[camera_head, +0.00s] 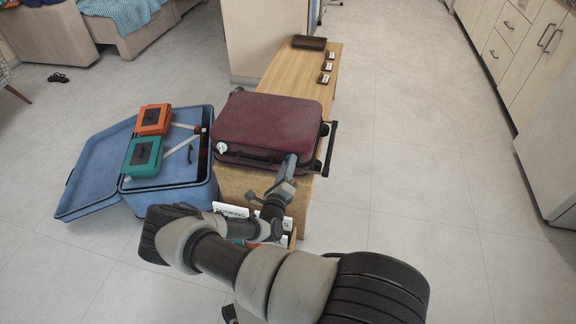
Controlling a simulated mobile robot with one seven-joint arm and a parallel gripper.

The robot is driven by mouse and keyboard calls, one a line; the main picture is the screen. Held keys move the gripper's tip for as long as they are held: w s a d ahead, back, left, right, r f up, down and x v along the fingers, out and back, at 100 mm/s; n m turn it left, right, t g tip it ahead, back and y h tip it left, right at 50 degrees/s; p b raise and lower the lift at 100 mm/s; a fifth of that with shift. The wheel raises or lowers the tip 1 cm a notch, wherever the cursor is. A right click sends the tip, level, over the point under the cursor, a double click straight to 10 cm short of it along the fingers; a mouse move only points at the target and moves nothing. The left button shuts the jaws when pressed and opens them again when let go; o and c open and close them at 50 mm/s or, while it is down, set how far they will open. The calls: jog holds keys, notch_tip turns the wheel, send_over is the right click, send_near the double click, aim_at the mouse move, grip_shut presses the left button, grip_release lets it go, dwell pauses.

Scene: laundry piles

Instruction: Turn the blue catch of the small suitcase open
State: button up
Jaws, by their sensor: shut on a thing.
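The maroon suitcase (268,120) lies flat and shut on the end of a wooden bench, with its dark handle on the front side. A blue catch (290,161) shows at its front right. My gripper (285,178) is at this front right corner, shut on the blue catch. The fingertips are small in the picture and partly hidden, so the exact grip on the catch is hard to make out.
The wooden bench (302,75) runs back with small labelled boxes and a dark tray (309,42). An open blue suitcase (97,180) on the left floor holds an orange case (153,119) and a teal case (142,157). Floor on the right is clear.

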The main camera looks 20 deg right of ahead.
jog(key=n, duration=0.6)
jog(key=shift+f+n+b, duration=0.2)
jog(key=shift+n+b, duration=0.1)
jog(key=shift+b, duration=0.05)
dwell(0.5)
jog(key=o, duration=1)
jog(key=shift+o, duration=0.2)
jog(key=p+v, duration=0.3)
jog(key=v, duration=1.4)
jog(key=shift+s+a, duration=0.2)
